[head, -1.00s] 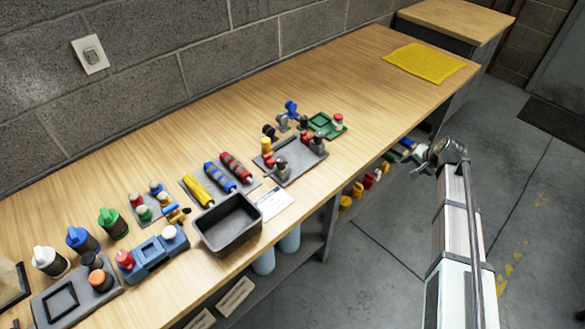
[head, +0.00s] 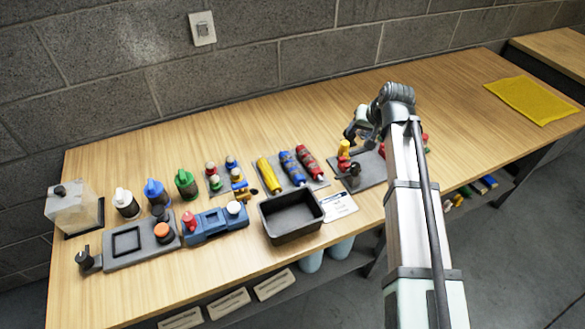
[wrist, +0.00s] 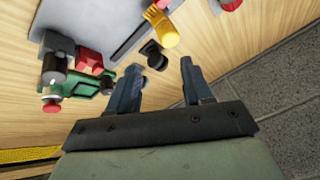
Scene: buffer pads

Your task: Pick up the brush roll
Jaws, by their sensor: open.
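Three roll-shaped pieces lie side by side on a grey mat (head: 318,184) in the middle of the bench in the head view. They are a yellow roll (head: 269,175), a dark-banded blue roll (head: 292,168) and a dark-banded red roll (head: 311,163). I cannot tell which one the task calls the brush roll. None of the three can be made out for certain in the wrist view. My gripper (wrist: 160,68) is open and empty, to the right of the rolls above the bench. In the head view my arm partly hides it. A small black piece (wrist: 152,54) shows between its fingertips.
A yellow-topped piece (wrist: 158,28) and a green tray (wrist: 82,84) show near my gripper in the wrist view. An empty dark bin (head: 290,218) stands in front of the rolls. Bottles and a blue fixture (head: 214,223) are at left. The bench before the yellow mat (head: 535,98) is clear.

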